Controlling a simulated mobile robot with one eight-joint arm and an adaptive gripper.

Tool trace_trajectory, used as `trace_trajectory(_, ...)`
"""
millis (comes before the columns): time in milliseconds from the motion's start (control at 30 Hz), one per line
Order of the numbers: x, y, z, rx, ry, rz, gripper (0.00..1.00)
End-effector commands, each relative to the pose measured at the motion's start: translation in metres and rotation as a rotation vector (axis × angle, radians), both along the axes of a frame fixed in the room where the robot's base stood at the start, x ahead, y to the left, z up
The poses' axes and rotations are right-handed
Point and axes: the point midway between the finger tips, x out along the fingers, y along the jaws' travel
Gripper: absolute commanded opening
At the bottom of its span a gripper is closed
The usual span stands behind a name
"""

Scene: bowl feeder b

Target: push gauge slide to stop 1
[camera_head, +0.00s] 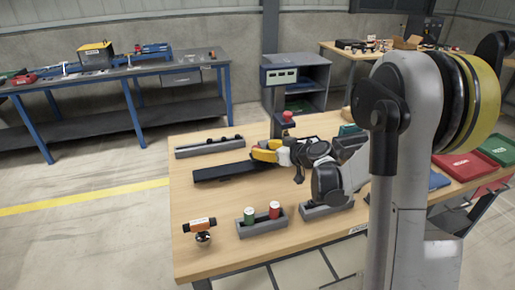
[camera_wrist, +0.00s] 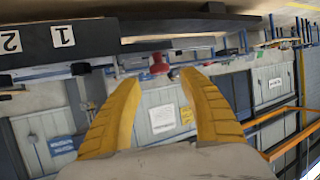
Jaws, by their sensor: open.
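The gauge appears as a long dark bar (camera_head: 222,171) on the wooden table in the head view. In the wrist view a black bar (camera_wrist: 88,38) with white labels "2" and "1" crosses the upper left. I cannot clearly make out the slide. My gripper (camera_head: 264,150) has yellow fingers and is at the right end of the bar in the head view; I cannot tell whether it touches. In the wrist view my gripper (camera_wrist: 158,88) is open, with nothing held between the fingers.
A grey tray (camera_head: 192,153) lies behind the bar. In front are an orange-and-black tool (camera_head: 200,225) and a holder (camera_head: 262,228) with green and red cylinders. A red knob (camera_head: 287,117) stands near the back edge.

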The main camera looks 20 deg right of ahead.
Motion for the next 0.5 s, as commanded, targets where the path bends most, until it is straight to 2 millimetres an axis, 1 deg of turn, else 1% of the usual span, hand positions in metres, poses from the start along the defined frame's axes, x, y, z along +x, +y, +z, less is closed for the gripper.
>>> trace_trajectory(33, -0.011, -0.005, 0.005, 0.0, -0.001, -0.003, 0.49)
trace_trajectory(200, -0.041, -0.016, 0.018, -0.001, 0.0, -0.002, 0.49)
trace_trajectory(333, -0.054, -0.021, 0.024, 0.0, -0.001, -0.002, 0.49)
trace_trajectory(500, -0.061, -0.022, 0.027, -0.001, 0.0, 0.001, 0.49)
